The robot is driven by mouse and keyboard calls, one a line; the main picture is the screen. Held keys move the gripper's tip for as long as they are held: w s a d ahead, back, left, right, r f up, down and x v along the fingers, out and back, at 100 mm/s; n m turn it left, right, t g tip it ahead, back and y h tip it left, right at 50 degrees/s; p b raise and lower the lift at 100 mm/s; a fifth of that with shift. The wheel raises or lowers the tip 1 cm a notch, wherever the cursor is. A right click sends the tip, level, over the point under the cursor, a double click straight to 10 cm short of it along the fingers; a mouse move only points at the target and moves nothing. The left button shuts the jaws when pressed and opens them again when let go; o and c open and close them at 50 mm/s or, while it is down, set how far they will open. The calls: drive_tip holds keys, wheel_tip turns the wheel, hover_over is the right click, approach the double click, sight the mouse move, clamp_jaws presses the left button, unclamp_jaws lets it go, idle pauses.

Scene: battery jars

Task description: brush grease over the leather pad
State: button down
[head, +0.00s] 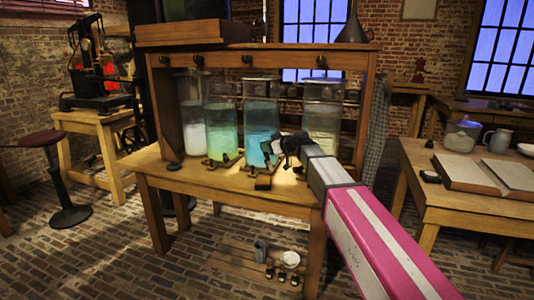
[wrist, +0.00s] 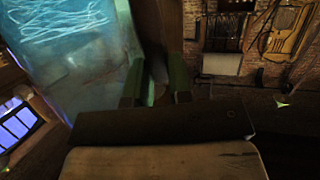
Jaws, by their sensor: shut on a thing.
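My gripper (head: 270,152) is in front of the blue-filled glass jar (head: 262,116), a little above the table. In the wrist view my gripper (wrist: 156,90) has its green-sided fingers closed on a slim dark thing (wrist: 157,72). I cannot make out whether this is the grease brush. The blue jar also shows large in the wrist view (wrist: 75,45), close to the left finger. No grease is clearly visible.
A white-filled jar (head: 193,125), a green-filled jar (head: 222,130) and a pale jar (head: 323,115) stand in the wooden cabinet (head: 168,125). A side table (head: 440,190) with an open book (head: 485,175) stands right.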

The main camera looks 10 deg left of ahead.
drive_tip(key=shift+r, duration=1.7)
drive_tip(key=shift+a, duration=0.1)
